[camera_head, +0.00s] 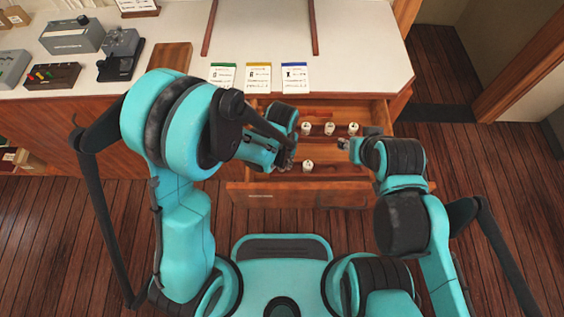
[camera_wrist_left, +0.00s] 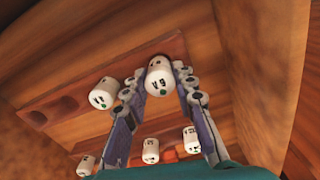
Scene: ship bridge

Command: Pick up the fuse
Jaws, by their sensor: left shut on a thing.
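Several small white cylindrical fuses with dark markings are in the open wooden drawer (camera_head: 262,188). In the left wrist view one fuse (camera_wrist_left: 159,78) sits between my left fingertips (camera_wrist_left: 163,84), which are shut on it. Another fuse (camera_wrist_left: 103,95) lies just left of the fingers, and others show lower down, including one fuse (camera_wrist_left: 151,150) between the fingers' bases. In the head view my left gripper (camera_head: 288,157) is inside the drawer at its left, and the held fuse is hidden. My right gripper (camera_head: 350,145) is over the drawer's right side; its finger opening is unclear.
A wooden block with empty round holes (camera_wrist_left: 70,108) shows in the left wrist view. Above the drawer, the white counter (camera_head: 360,60) carries several cards, including a yellow-topped card (camera_head: 257,78), and control boxes (camera_head: 72,38) at left. The drawer walls stand close around my left gripper.

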